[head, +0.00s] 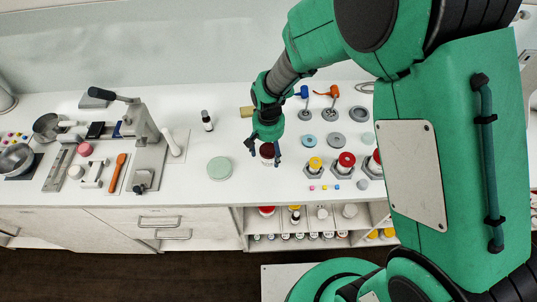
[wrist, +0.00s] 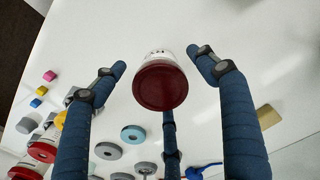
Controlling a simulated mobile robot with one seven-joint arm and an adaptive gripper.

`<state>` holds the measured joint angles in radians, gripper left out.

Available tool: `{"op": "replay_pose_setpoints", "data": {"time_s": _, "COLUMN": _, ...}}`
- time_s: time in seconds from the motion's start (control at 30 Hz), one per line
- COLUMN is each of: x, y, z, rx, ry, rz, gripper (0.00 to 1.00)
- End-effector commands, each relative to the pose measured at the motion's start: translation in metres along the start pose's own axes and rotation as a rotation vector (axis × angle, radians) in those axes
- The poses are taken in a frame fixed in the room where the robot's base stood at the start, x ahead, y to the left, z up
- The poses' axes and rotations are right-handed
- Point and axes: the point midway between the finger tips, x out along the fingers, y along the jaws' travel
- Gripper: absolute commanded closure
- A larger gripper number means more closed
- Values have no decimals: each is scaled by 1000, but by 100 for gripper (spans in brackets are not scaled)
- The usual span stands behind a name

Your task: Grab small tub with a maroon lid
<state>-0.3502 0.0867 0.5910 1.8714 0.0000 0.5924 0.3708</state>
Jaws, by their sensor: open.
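The small tub with a maroon lid (wrist: 160,87) stands on the white counter, its lid facing the wrist camera and a bit of its pale side showing above the lid. In the head view the tub (head: 267,151) is partly hidden by my gripper. My gripper (head: 264,150) is above and around the tub from above, its blue fingers spread. In the wrist view my gripper (wrist: 165,80) is open, with fingers left and right of the tub and a third finger below it in the picture. I see gaps between the side fingers and the tub.
A pale green disc (head: 220,168) lies left of the tub. Red-lidded and yellow-lidded containers (head: 346,160) stand on holders to the right, with small coloured cubes (head: 324,187) in front. A small dark-capped bottle (head: 207,121) stands behind left. The counter between is clear.

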Motion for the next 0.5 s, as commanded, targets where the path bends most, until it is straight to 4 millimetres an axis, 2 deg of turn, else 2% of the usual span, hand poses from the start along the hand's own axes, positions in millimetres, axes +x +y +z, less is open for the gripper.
{"op": "replay_pose_setpoints", "data": {"time_s": 0.03, "x": 0, "y": 0, "z": 0, "rx": 0, "ry": 0, "rz": 0, "gripper": 28}}
{"op": "replay_pose_setpoints", "data": {"time_s": 0.3, "x": 0, "y": 0, "z": 0, "rx": 0, "ry": 0, "rz": 0, "gripper": 79}}
{"op": "replay_pose_setpoints", "data": {"time_s": 0.5, "x": 0, "y": 0, "z": 0, "rx": 0, "ry": 0, "rz": 0, "gripper": 79}}
